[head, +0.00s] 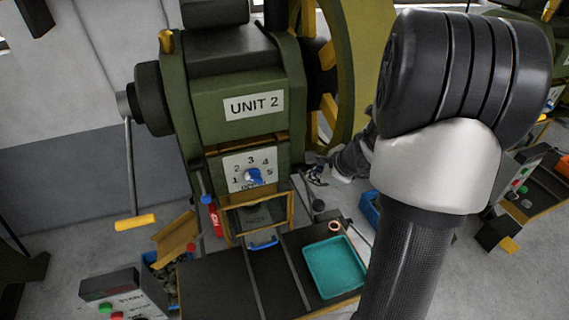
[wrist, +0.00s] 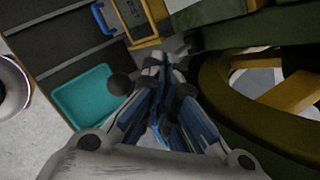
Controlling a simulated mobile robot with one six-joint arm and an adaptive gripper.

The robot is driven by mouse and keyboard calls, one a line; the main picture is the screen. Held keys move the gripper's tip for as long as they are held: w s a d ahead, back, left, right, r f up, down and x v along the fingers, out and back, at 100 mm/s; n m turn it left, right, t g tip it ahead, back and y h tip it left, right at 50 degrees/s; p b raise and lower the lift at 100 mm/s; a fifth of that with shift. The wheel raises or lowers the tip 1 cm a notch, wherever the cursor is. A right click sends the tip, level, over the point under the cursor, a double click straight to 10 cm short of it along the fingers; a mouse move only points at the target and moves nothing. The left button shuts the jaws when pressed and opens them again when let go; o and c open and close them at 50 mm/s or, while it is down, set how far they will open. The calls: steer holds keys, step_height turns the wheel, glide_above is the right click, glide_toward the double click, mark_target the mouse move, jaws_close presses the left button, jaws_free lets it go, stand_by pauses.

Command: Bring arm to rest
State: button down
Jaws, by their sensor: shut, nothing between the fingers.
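My gripper (head: 312,174) is in front of the green UNIT 2 machine (head: 215,85), just right of its numbered dial (head: 251,171). In the wrist view my gripper (wrist: 165,68) points toward the machine, with its fingers together and nothing between them. My own arm fills the right of the head view and hides part of the scene behind it.
A teal tray (head: 337,267) lies on the dark bench (head: 215,287), with a copper ring (head: 334,226) behind it. A large wheel (head: 351,60) stands close to my arm. A yellow-handled crank (head: 134,221) hangs at left. A START control box (head: 122,294) is at front left.

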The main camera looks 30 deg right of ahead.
steer(key=s+a+r+n+g+y+b, duration=0.1)
steer(key=s+a+r+n+y+b, duration=0.2)
steer(key=a+n, duration=0.7)
steer(key=s+a+r+n+g+b, duration=0.1)
steer(key=s+a+n+b, duration=0.4)
steer(key=a, duration=1)
steer(key=s+a+f+n+g+h+b, duration=0.1)
steer(key=s+n+h+b, duration=0.2)
steer(key=s+n, duration=0.9)
steer(key=shift+s+f+n+b, duration=0.2)
steer(key=shift+n+b, duration=0.1)
